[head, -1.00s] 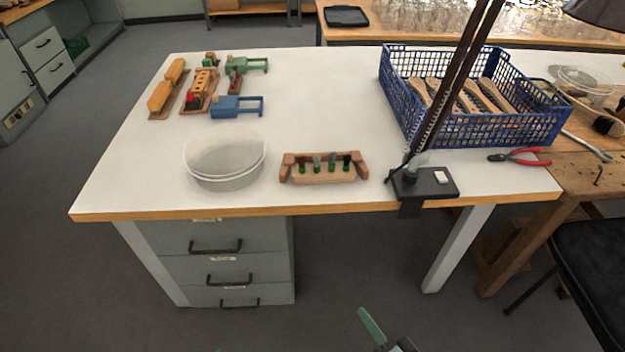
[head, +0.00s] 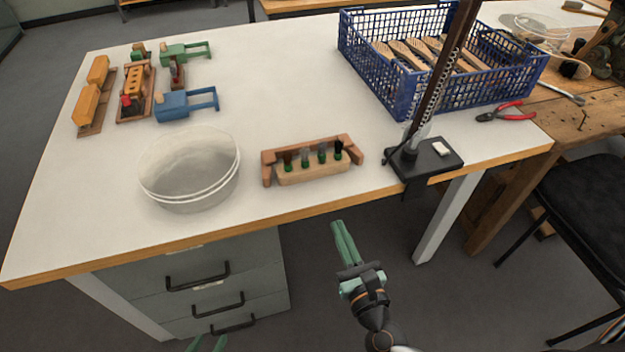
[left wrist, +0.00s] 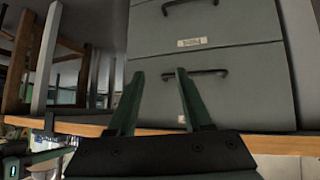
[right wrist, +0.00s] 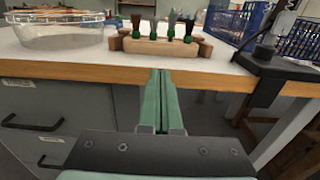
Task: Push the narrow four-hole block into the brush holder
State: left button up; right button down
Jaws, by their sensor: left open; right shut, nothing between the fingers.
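A light wooden block (head: 313,174) with several dark and green-based bristle tufts standing in it lies near the table's front edge. A reddish-brown wooden holder (head: 266,158) runs behind the block and past both its ends; whether the block is fully seated is unclear. In the right wrist view the block (right wrist: 160,48) shows between the holder's end pieces (right wrist: 116,40). My right gripper (head: 338,224) is shut and empty, in front of the table edge and apart from the block. My left gripper (head: 208,344) barely shows at the bottom; in the left wrist view its fingers (left wrist: 155,72) are apart and empty.
A clear round bowl (head: 190,190) stands left of the holder. A black lamp base (head: 425,160) is clamped to its right. A blue crate (head: 400,85) with brushes is behind. Colored blocks and clamps, including a blue one (head: 180,105), lie back left. Drawers (head: 215,290) are below.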

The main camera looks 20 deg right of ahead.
aim_at(315, 174)
jog(key=w+p, duration=0.1)
jog(key=w, duration=1.1)
jog(key=shift+w+a, duration=0.15)
jog(key=shift+w, duration=0.55)
jog(key=shift+w+a+b, duration=0.1)
jog(key=shift+w+b, duration=0.2)
jog(key=shift+w, duration=0.85)
jog(key=s, duration=1.2)
jog(key=shift+s+d+b, duration=0.25)
jog(key=shift+s+b, duration=0.05)
jog(key=shift+b, duration=0.15)
jog(key=c, duration=1.6)
grip_release()
